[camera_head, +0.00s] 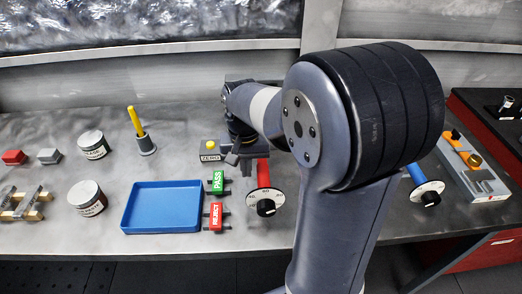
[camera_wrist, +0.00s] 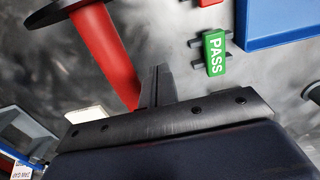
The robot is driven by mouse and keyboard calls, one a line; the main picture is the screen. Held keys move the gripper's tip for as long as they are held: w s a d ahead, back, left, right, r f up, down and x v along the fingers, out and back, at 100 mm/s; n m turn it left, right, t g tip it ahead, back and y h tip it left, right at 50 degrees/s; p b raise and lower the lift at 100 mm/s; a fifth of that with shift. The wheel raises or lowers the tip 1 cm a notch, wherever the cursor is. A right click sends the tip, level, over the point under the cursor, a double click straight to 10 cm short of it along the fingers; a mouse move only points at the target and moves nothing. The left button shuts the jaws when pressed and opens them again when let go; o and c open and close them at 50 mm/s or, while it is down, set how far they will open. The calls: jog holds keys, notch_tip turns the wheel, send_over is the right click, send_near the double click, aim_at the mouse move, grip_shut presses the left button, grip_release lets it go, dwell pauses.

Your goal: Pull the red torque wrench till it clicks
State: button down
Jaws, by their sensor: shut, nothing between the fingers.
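The red torque wrench shows in the head view as a red handle (camera_head: 263,173) behind a white dial with a black knob. In the wrist view its red shaft (camera_wrist: 103,52) runs from the dark disc at the top left down towards my fingers. My gripper (camera_wrist: 158,82) is shut and empty, just right of the shaft's lower end. I cannot tell whether it touches the shaft. In the head view my gripper (camera_head: 232,157) is low over the bench, left of the red handle. The far end of the shaft is partly hidden by my fingers.
Green PASS (camera_head: 216,182) and red REJECT (camera_head: 215,216) blocks stand between the blue tray (camera_head: 160,229) and the wrench. A ZERO button box (camera_head: 210,150) is left of my gripper. A blue-handled dial tool (camera_head: 427,192) stands right of my arm.

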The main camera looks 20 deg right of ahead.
jog(key=s+d, duration=0.2)
jog(key=d, duration=0.5)
jog(key=shift+d+p, duration=0.35)
jog(key=shift+d, duration=0.05)
dwell(5.1)
jog(key=shift+a, duration=0.1)
jog(key=w+a, duration=0.2)
jog(key=a, duration=0.5)
jog(key=shift+a+p, duration=0.25)
jog(key=shift+p, duration=0.15)
dwell(0.6)
